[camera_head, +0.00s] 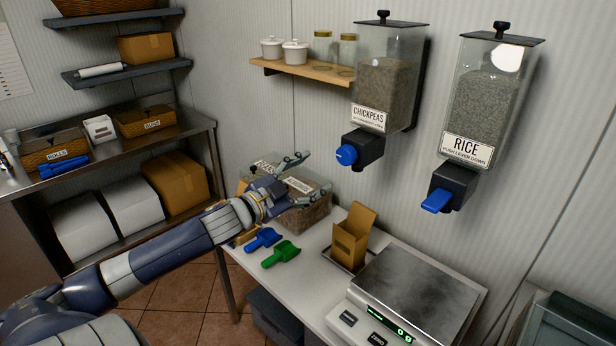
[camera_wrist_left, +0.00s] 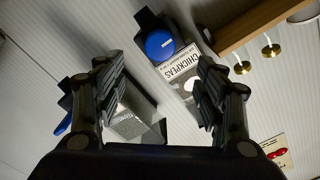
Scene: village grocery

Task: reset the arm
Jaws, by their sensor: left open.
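My left arm comes in from the left in the head view. Its gripper (camera_head: 296,178) is open and empty, held above the back of the white counter, in front of the bins and left of the chickpeas dispenser (camera_head: 385,85). In the left wrist view both fingers of the gripper (camera_wrist_left: 165,92) are spread wide with nothing between them. Beyond them show the blue knob (camera_wrist_left: 159,45) and the chickpeas label (camera_wrist_left: 181,75). My right gripper is not in view.
A blue scoop (camera_head: 263,238) and a green scoop (camera_head: 282,254) lie on the counter below the gripper. A cardboard box (camera_head: 351,243) stands on a tray, beside a scale (camera_head: 415,295). The rice dispenser (camera_head: 484,105) hangs at right. A wooden shelf (camera_head: 300,70) holds jars.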

